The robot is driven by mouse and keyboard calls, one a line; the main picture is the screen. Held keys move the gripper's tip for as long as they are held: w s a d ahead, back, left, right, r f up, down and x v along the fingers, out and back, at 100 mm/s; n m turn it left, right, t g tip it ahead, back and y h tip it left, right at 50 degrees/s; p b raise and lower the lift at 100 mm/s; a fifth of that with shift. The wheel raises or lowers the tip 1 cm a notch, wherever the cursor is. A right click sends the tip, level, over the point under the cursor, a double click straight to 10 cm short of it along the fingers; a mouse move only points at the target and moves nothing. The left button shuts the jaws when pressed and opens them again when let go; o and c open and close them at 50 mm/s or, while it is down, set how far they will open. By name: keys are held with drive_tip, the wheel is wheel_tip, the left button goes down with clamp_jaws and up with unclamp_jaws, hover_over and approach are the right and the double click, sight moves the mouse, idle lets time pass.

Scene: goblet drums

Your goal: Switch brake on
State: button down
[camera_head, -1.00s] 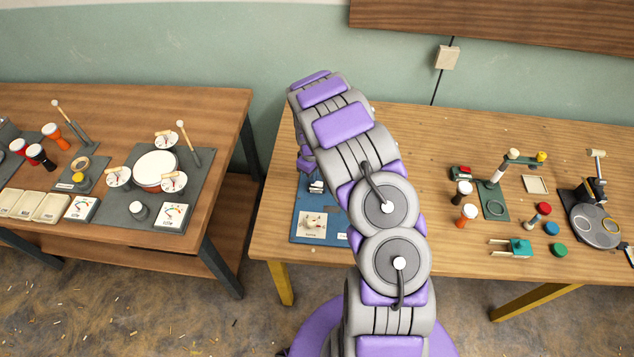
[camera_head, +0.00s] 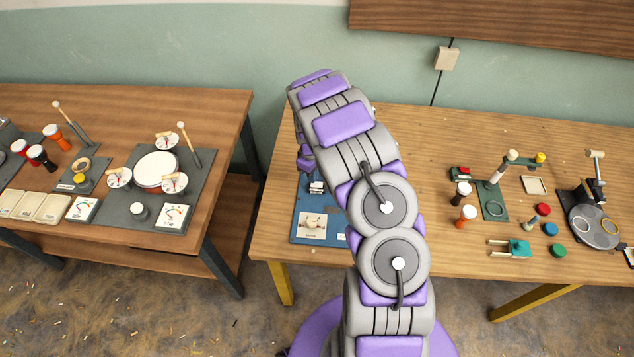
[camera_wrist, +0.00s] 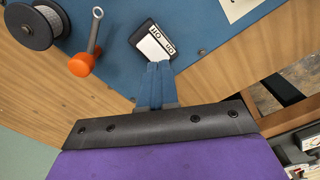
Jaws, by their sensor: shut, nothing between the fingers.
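The switch (camera_wrist: 154,42) is a small white-topped block with a black base and dark lettering, on a blue board (camera_wrist: 112,20). The lettering appears inverted, and I cannot tell which side is pressed. My gripper (camera_wrist: 158,66) has blue fingers that are shut and empty. Their tips are at the switch's near edge in the wrist view; I cannot tell whether they touch it. In the head view the switch (camera_head: 316,187) shows beside my arm on the blue board (camera_head: 301,231); my fingertips cannot be made out there.
An orange-ended lever (camera_wrist: 82,64) and a dark spool (camera_wrist: 38,26) sit left of the switch in the wrist view. A pale card (camera_head: 312,225) lies on the board's front. Drum parts and a green stand (camera_head: 493,203) occupy the right table. Another table (camera_head: 222,130) stands left, beyond a gap.

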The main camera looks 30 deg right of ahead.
drive_tip(key=shift+r+p, duration=0.85)
drive_tip(key=shift+r, duration=1.85)
drive_tip(key=s+a+r+m, duration=0.2)
drive_tip(key=s+a+r, duration=0.2)
drive_tip(key=s+r, duration=0.45)
drive_tip(key=s+a+r+m, duration=0.1)
drive_tip(key=s+a+r, duration=0.4)
drive_tip(key=r, duration=0.6)
drive_tip(key=s+a+r, duration=0.2)
drive_tip(key=s, duration=0.6)
drive_tip(key=s+a+r+m+g, duration=0.1)
drive_tip(key=s+a+r, duration=0.1)
drive_tip(key=s, duration=0.7)
drive_tip(key=s+a+r+m, duration=0.1)
drive_tip(key=s+a+r, duration=0.2)
drive_tip(key=s, duration=0.6)
drive_tip(key=shift+s+a+g, duration=0.2)
drive_tip(key=shift+a+g, duration=0.05)
drive_tip(key=shift+g, duration=0.15)
drive_tip(key=shift+w, duration=0.1)
